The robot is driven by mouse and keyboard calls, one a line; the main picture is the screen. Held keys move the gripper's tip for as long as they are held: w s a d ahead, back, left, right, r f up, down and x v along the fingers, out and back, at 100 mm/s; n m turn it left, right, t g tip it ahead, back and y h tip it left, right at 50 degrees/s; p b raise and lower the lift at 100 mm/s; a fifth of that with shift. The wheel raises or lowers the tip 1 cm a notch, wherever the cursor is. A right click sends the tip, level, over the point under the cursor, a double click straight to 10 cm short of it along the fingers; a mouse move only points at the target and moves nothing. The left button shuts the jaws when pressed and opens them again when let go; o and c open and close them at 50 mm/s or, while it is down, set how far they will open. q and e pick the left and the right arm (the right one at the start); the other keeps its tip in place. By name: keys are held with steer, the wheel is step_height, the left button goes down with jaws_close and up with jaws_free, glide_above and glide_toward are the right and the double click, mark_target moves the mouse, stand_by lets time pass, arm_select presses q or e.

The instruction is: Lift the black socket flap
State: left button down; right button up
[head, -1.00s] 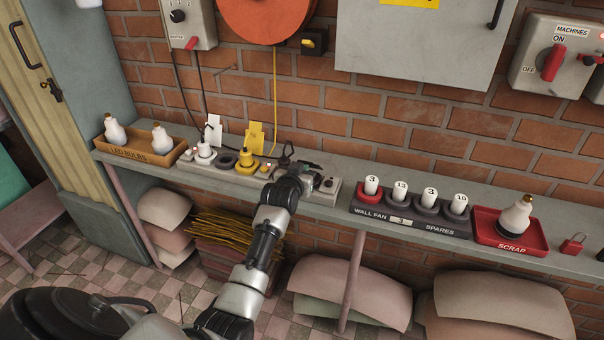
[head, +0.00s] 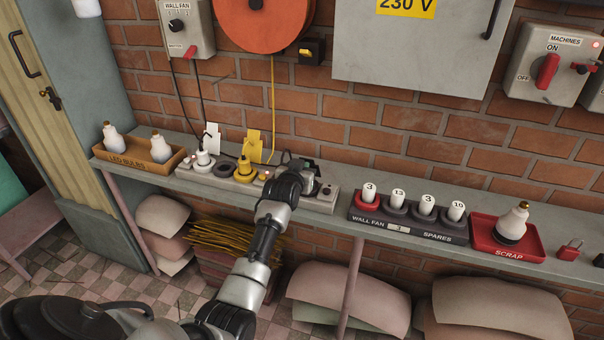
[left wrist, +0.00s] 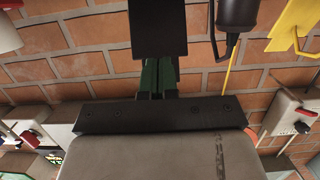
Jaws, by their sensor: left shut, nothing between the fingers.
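The grey socket strip (head: 318,203) lies on the shelf, with a white plug (head: 203,160), a yellow plug (head: 243,168) and dark round sockets. My left gripper (head: 304,164) is above its right part; the arm hides much of the strip there. In the left wrist view, the shut fingers (left wrist: 158,80) reach behind a black square plate (left wrist: 158,28), which looks like the socket flap. The plate covers the fingertips; whether they touch it I cannot tell. A black plug with a cable (left wrist: 236,14) shows beside it. My right gripper is not in view.
An LED bulbs tray (head: 112,163) stands at the left of the shelf. A spares rack (head: 370,224) and a red scrap tray (head: 483,250) stand to the right. The brick wall (head: 420,150) is close behind, with a grey cabinet (head: 420,55) above.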

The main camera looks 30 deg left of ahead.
arm_select(q)
steer(key=shift+w+a+r, duration=0.1)
steer(key=shift+w+r, duration=0.1)
steer(key=shift+r, duration=0.05)
steer(key=shift+w, duration=0.1)
steer(key=shift+w+a+r+b, duration=0.2)
steer(key=shift+w+b, duration=0.1)
steer(key=shift+w, duration=0.45)
steer(key=shift+w+a+r+b, duration=0.15)
steer(key=shift+w+r+b, duration=0.1)
steer(key=shift+w, duration=0.45)
